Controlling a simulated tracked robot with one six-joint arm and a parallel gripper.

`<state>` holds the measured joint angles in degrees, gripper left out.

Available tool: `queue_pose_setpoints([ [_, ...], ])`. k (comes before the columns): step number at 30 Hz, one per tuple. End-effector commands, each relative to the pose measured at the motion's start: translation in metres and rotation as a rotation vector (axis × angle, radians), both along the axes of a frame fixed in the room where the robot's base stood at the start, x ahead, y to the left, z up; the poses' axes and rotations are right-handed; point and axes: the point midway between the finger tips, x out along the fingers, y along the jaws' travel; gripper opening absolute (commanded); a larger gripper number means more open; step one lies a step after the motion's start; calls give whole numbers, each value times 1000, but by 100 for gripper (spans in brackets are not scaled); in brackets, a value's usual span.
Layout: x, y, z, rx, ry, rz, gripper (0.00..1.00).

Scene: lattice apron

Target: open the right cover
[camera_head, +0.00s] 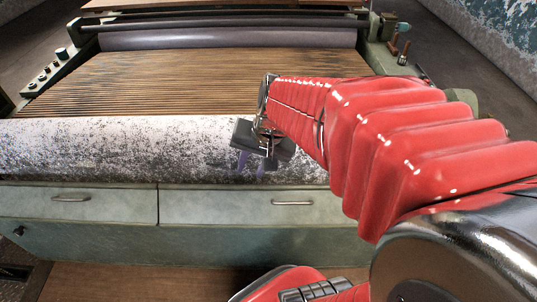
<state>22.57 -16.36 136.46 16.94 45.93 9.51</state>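The right cover (235,207) is a pale green front panel on the machine, below the white speckled roller. It is closed, flush with the panel to its left. Its metal bar handle (292,203) is in plain view near the middle. My gripper (252,167) points down in front of the roller, above and a little left of that handle, apart from it. Its two purplish fingertips show with a gap between them, and it holds nothing that I can see. My red-sleeved arm reaches in from the right and hides the panel's right end.
The left cover (110,205) is closed, with its own handle (70,198). The speckled roller (100,145) runs just above the covers. Brown slats (190,75) lie behind it. A brown floor strip (140,280) lies in front, clear at left.

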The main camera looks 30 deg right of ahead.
Motion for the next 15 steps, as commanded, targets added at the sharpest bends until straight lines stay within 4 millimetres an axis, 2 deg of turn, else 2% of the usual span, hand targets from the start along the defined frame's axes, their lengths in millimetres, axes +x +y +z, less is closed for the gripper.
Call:
queue_pose_setpoints([
  [9,15,-69,-55,180,72,-368,30],
  [15,13,-116,-94,291,107,-608,30],
])
